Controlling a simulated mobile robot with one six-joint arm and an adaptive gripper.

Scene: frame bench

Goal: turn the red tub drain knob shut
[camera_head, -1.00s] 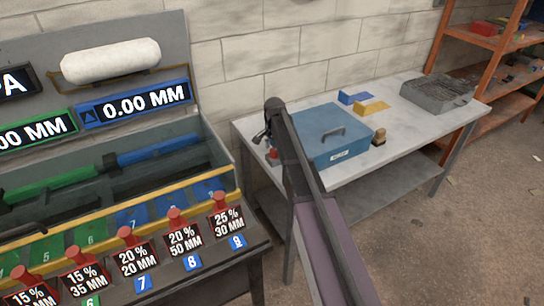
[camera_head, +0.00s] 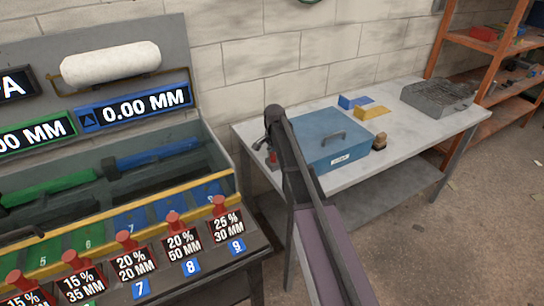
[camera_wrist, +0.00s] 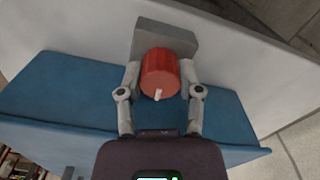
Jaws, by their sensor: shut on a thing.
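The red drain knob (camera_wrist: 160,72) is a short ribbed cylinder with a small white mark near the lower edge of its face. It sits in front of a grey block (camera_wrist: 165,36) beside the blue tub (camera_wrist: 65,90). My gripper (camera_wrist: 160,76) is shut on the knob, with one finger on each side.
The grey bench (camera_head: 420,125) also holds blue and yellow blocks (camera_head: 370,112), a small brown object (camera_head: 379,141) and a grey metal box (camera_head: 438,97). An orange shelf (camera_head: 470,65) stands right. A console (camera_head: 205,250) with several red knobs stands left.

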